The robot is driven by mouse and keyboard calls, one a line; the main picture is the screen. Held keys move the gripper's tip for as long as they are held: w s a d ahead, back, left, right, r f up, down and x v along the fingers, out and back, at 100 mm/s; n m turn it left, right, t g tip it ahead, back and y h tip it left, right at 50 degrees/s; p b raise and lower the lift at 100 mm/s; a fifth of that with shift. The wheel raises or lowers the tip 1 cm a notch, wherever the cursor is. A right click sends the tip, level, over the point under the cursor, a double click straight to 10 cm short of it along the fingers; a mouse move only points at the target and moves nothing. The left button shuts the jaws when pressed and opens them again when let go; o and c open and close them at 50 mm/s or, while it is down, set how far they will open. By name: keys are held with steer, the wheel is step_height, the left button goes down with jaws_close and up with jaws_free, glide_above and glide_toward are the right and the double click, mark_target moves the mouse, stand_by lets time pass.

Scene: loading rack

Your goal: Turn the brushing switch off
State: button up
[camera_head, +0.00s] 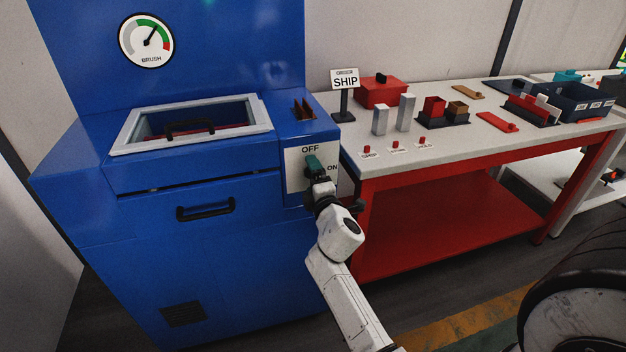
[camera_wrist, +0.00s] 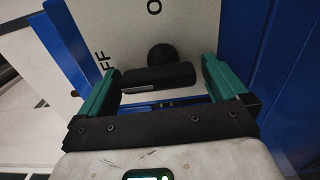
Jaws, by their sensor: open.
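The brushing switch is a black bar handle (camera_wrist: 158,78) on a white plate (camera_head: 295,170) marked OFF and ON, on the front of the blue machine. In the wrist view the handle lies crosswise between my two green fingers, with a round black part behind it. OFF is at the left and part of ON at the top there. My gripper (camera_head: 315,165) is open at the plate; it also shows in the wrist view (camera_wrist: 161,69). The fingers flank the handle with gaps at both ends. In the head view my gripper hides the handle.
The blue machine (camera_head: 230,265) has a BRUSH gauge (camera_head: 146,41), its needle pointing up and right, and a drawer handle (camera_head: 206,209). A red-legged table (camera_head: 450,145) on the right carries a SHIP sign (camera_head: 345,80), small red buttons, blocks and a dark bin (camera_head: 585,103).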

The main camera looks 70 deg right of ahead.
steer(key=b+v, duration=0.1)
steer(key=v, duration=0.9)
steer(key=shift+s+a+b, duration=0.25)
steer(key=shift+s+b, duration=0.1)
steer(key=s+a+f+m+g+y, duration=0.3)
steer(key=a+f+y, duration=0.1)
steer(key=a, duration=0.5)
steer(key=s+a+f+m+g+y+p, duration=0.1)
steer(key=s+a+f+m+g+y, duration=0.1)
steer(key=s+a+f+g+y, duration=0.2)
steer(key=s+a+f+m+g+y, duration=0.3)
steer(key=a+f, duration=0.6)
steer(key=a, duration=0.4)
steer(key=s+y, duration=0.1)
steer(key=y, duration=0.1)
steer(key=shift+s+a+m+g+y, duration=0.2)
steer(key=shift+a+m+g+y, duration=0.1)
steer(key=shift+a, duration=0.05)
